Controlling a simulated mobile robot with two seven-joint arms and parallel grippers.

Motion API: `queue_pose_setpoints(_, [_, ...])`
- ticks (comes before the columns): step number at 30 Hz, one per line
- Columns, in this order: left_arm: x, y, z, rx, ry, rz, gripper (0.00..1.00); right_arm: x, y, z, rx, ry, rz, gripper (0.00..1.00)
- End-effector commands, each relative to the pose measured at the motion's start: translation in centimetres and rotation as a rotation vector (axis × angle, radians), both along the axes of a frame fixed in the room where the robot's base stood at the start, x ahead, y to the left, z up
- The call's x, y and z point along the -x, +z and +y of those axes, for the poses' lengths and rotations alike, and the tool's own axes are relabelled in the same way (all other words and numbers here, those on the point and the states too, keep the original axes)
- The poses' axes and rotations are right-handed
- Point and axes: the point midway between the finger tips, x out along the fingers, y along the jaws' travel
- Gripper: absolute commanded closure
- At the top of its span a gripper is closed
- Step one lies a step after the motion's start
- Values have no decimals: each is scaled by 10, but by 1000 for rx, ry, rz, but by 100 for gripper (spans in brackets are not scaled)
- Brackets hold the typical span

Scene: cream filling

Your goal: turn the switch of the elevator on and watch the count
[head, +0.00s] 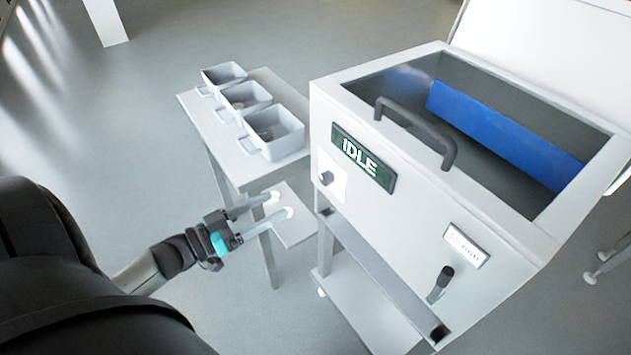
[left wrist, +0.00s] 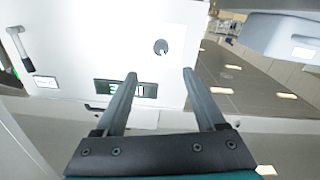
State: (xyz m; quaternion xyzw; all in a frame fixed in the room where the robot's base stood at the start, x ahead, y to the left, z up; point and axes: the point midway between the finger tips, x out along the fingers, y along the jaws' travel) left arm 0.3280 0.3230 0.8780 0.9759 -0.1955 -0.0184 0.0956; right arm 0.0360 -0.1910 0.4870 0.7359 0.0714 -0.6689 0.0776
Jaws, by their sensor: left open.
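The elevator machine is a white cabinet (head: 400,205) with a display (head: 362,158) reading IDLE on its front. A small dark round switch knob (head: 326,178) sits on a white plate left of the display. In the left wrist view, the knob (left wrist: 161,46) lies beyond and between my fingertips, with the display (left wrist: 125,88) beside it, partly covered by a finger. My left gripper (head: 281,204) is open and empty, left of the front panel and apart from the knob. It also shows in the left wrist view (left wrist: 159,75). My right gripper is not in view.
A dark lever (head: 440,285) and a small label (head: 467,247) are lower right on the front. A dark bar handle (head: 415,130) arches over the top edge; a blue panel (head: 500,135) lies inside. A side table (head: 195,112) holds three grey bins (head: 275,132).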

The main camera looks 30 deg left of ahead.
Motion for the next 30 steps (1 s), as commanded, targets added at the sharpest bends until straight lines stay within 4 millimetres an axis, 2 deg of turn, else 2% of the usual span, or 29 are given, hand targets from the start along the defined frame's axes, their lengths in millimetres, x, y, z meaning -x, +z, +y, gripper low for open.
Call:
queue_pose_setpoints(6, [-42,0,-17,1,1,-5,28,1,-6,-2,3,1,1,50])
queue_pose_setpoints(15, [-91,0,-37,0,3,-3,28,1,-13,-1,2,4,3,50])
queue_pose_setpoints(21, [-110,-1,-45,0,3,0,28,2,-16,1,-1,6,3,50])
queue_pose_setpoints(30, [-117,-1,-48,0,3,2,28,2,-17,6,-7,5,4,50])
